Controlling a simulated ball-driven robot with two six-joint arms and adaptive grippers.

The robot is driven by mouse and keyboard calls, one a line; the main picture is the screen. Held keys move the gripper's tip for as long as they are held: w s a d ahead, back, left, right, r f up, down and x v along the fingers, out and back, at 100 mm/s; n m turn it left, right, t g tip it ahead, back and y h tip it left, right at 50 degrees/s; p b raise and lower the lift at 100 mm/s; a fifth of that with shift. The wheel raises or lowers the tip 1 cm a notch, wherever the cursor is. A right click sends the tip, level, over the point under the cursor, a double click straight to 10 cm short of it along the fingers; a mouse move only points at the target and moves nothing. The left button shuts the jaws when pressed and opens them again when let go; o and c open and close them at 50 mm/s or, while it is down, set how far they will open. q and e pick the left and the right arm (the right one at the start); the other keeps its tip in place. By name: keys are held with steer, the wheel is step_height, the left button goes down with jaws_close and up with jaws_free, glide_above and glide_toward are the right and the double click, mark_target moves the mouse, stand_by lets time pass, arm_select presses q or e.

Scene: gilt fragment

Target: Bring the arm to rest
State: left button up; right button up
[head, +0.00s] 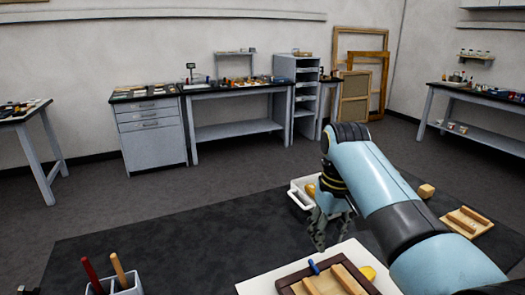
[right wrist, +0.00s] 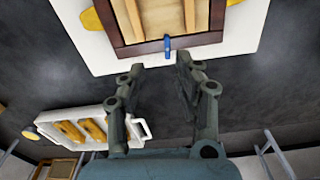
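My right arm (head: 375,180) reaches in from the lower right over the dark work surface. My right gripper (head: 321,238) hangs at its end, fingers pointing down. In the right wrist view the gripper's two fingers (right wrist: 159,66) stand apart with nothing held between them. A dark wooden frame with pale bars (right wrist: 216,28) lies on a white board (right wrist: 253,42), beyond the fingertips in that view. A small blue piece (right wrist: 167,46) crosses the frame's edge; it also shows in the head view (head: 314,267). My left gripper is not in view.
A white tray (head: 298,196) with golden-brown pieces is partly hidden behind my gripper. A wooden block (head: 427,190) and a board with bars (head: 484,228) lie at right. A holder with upright handles (head: 125,285) stands at lower left. The dark surface (head: 150,240) between is clear.

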steer(key=shift+m+t, duration=0.4)
steer(key=shift+m, duration=0.2)
steer(key=s+d+f, duration=0.1)
steer(key=s, duration=0.2)
steer(key=s+d+f, duration=0.1)
steer(key=s+d, duration=0.1)
steer(key=s+d+f, duration=0.2)
steer(key=s, duration=0.1)
steer(key=shift+s, duration=0.35)
steer(key=s+d+r+t+h, duration=0.15)
steer(key=s+r, duration=0.25)
steer(key=s, duration=0.7)
steer(key=s+d+r+t+y, duration=0.1)
steer(key=s+d+r, duration=0.2)
steer(key=s, duration=0.8)
step_height(320, 180, down, 35)
steer(key=s+d+g+b, duration=0.2)
steer(key=d+b, duration=0.1)
steer(key=b, duration=0.6)
steer(key=s+f+b, duration=0.4)
steer(key=s+f, duration=0.5)
steer(key=f, duration=0.3)
steer(key=s+f+b, duration=0.4)
steer(key=s+f, duration=0.5)
steer(key=f, duration=0.3)
steer(key=shift+s+d+m+g, duration=0.3)
steer(key=shift+m+g, duration=0.05)
steer(key=shift+m, duration=0.05)
